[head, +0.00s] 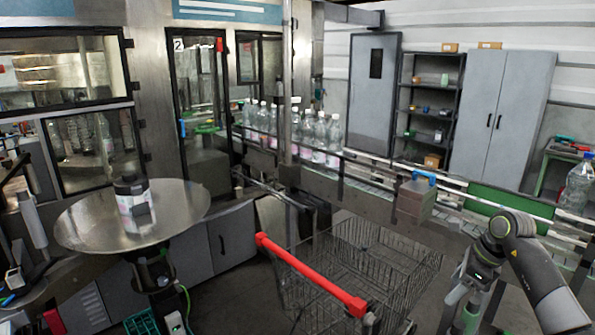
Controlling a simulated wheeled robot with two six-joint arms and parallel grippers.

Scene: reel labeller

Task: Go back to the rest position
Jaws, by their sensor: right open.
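My right arm comes in from the lower right, and its gripper (463,308) hangs low with its fingers pointing down. The gripper is open, and I see nothing between its green-marked fingers. It is to the right of the wire shopping cart (385,262), apart from the bottles and the round table. I cannot make out my left gripper in this view.
A round metal table (85,222) at left carries a dark-topped labelled object (133,198). The cart's red handle (310,277) crosses the lower middle. Bottles (305,135) line the conveyor behind. A large bottle (577,185) stands at far right. Grey cabinets (500,115) stand at the back.

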